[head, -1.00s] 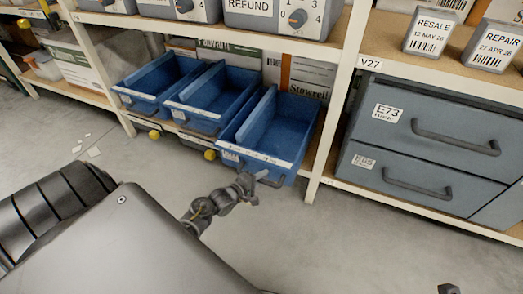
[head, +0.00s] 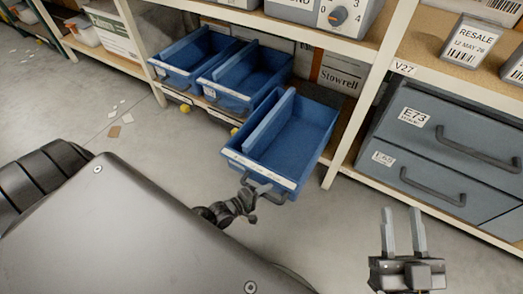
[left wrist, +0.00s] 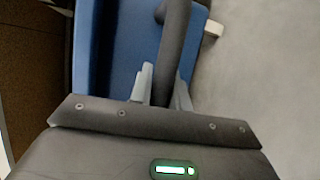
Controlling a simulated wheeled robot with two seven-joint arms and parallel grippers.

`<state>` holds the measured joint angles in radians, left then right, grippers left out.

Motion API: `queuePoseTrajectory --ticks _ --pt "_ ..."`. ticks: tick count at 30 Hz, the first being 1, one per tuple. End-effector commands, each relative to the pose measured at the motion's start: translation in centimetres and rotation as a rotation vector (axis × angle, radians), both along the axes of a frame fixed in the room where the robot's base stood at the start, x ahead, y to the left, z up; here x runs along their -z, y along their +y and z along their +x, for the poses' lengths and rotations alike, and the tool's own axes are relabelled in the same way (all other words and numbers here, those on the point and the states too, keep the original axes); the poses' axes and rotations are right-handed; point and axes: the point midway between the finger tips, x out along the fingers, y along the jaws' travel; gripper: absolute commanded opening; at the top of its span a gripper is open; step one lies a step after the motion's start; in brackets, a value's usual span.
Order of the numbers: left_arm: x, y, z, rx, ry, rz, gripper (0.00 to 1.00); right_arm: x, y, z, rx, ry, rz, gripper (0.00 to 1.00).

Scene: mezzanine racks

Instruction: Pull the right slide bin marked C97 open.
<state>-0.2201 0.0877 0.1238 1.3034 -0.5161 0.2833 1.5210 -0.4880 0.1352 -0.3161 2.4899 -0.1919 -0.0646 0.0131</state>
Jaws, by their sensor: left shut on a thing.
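The right slide bin (head: 300,135) is a blue open-topped tray on the lower shelf. It sticks out well past the two bins to its left, and its front label is too small to read. Its dark bar handle (left wrist: 172,50) lies between the fingers of my left gripper (left wrist: 160,88) in the left wrist view. In the head view, my left gripper (head: 254,194) is at the bin's front, shut on that handle, with the fingertips partly hidden. My right gripper (head: 403,232) is at the lower right over the floor, its two fingers apart and empty.
Two blue bins, a left one (head: 195,58) and a middle one (head: 245,78), sit partly out on the same shelf. A white rack post (head: 358,120) stands right of the bin. Grey drawers (head: 440,140) are further right. Bare floor lies in front.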

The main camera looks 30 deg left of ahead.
Motion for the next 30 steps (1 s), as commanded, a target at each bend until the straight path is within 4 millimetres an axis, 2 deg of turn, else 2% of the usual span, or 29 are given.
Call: queuePoseTrajectory --ticks 12,13,15,24,30 --pt "0.1 -0.2 -0.2 0.005 0.001 0.0 0.0 0.2 0.1 0.0 -0.003 0.015 -0.009 0.36" --pt "0.1 -0.2 -0.2 0.005 0.001 0.0 0.21 0.2 0.1 0.0 -0.003 0.015 -0.009 0.36" --pt "0.1 -0.2 -0.2 0.005 0.001 0.0 0.27 0.2 0.1 0.0 -0.003 0.015 -0.009 0.36" --pt "0.0 -0.1 -0.5 0.004 0.001 0.0 0.27 0.1 0.1 0.0 -0.003 0.017 -0.01 0.36" --pt "-0.7 0.9 -3.0 0.005 0.003 0.001 0.27 1.9 0.0 0.5 0.013 0.144 -0.082 0.36"
